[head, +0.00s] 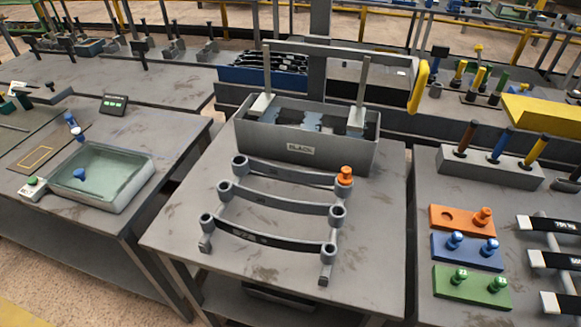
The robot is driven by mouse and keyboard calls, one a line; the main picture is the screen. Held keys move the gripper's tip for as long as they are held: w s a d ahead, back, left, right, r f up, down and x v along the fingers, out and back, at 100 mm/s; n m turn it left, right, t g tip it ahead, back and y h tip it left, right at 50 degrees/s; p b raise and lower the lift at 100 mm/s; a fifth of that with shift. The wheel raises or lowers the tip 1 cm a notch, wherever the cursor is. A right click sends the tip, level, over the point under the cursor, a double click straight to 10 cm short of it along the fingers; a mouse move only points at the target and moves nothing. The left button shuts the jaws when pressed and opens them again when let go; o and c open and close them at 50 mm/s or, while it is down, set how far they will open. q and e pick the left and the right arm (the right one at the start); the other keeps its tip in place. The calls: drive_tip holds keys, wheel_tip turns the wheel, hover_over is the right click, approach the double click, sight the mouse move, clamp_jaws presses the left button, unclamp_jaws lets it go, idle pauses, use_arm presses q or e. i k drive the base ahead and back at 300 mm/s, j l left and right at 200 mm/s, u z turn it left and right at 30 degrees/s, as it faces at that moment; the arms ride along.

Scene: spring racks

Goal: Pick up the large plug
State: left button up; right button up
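Several plugs are in view, and I cannot tell by name which one is the large plug. One orange plug (345,176) sits in the back right ring of the spring rack on the middle table. Another orange plug (483,216) stands in the orange block (439,228) on the right table, beside an empty round hole. Blue plugs (489,247) stand in the blue block (452,257), and green plugs (460,277) stand in the green block (450,294). Neither of my grippers is in view.
A grey bin labelled BLACK (300,149) stands behind the black strips (268,237). A glassy tray (105,199) holding a blue piece (80,174) is on the left table. Tool handles (502,145) stand upright on the right table. Gaps separate the tables.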

sight(481, 219)
drive_tip(key=k+l, duration=0.1)
drive_tip(key=l, duration=0.35)
drive_tip(key=k+l, duration=0.1)
drive_tip(key=l, duration=0.35)
drive_tip(key=k+l, duration=0.1)
drive_tip(key=l, duration=0.3)
drive_tip(key=z, duration=0.05)
